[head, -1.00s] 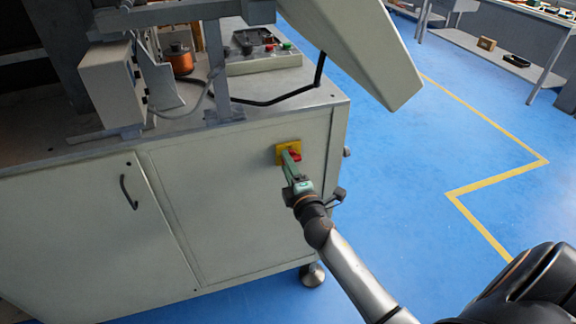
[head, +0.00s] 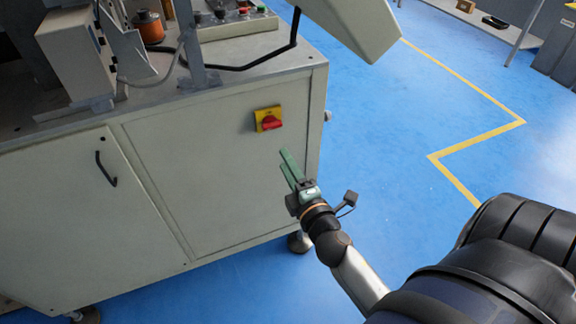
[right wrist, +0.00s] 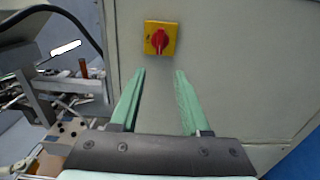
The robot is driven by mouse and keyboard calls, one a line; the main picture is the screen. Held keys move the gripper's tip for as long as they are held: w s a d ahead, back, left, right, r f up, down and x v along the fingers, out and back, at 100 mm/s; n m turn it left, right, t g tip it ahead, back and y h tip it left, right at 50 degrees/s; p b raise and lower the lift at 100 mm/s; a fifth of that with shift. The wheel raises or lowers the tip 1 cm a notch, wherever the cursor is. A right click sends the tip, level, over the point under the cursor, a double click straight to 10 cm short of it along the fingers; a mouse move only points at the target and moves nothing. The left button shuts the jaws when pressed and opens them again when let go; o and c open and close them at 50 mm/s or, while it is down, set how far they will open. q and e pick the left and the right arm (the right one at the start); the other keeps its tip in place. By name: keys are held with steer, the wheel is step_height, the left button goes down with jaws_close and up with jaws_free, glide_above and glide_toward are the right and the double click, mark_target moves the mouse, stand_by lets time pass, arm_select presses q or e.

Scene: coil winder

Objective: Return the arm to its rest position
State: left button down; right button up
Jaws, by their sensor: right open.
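My right gripper (head: 287,165) is in front of the machine cabinet (head: 210,180), below a red rotary switch on a yellow plate (head: 268,119). Its green fingers are open and empty, apart from the switch. In the right wrist view the two fingers (right wrist: 158,85) are spread with a gap between them, and the red and yellow switch (right wrist: 160,38) is beyond and above the tips. The red knob looks roughly upright in the wrist view. My left gripper is not in view.
The cabinet door has a black handle (head: 105,169). A copper coil (head: 149,27) and a button box (head: 235,22) are on top of the machine. Blue floor (head: 400,120) with a yellow line (head: 470,140) lies open to the right. A bench shelf (head: 500,25) is at the far right.

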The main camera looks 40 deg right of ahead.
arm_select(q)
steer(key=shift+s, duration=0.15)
arm_select(e)
steer(key=shift+s, duration=0.15)
steer(key=s+a+f+m+g+y, duration=0.4)
steer(key=s+a+f+m, duration=0.2)
steer(key=a+f, duration=0.25)
steer(key=s+a+f+m+g+y, duration=0.4)
steer(key=s+a+f+m, duration=0.25)
steer(key=f, duration=0.35)
arm_select(q)
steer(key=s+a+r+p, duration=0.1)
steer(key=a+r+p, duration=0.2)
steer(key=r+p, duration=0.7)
steer(key=p, duration=0.4)
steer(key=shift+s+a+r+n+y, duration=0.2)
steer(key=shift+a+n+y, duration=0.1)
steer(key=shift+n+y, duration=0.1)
arm_select(e)
step_height(320, 180, up, 10)
steer(key=s+d+h, duration=0.1)
steer(key=s+d, duration=0.1)
steer(key=shift+s+d+m, duration=0.15)
steer(key=shift+m, duration=0.2)
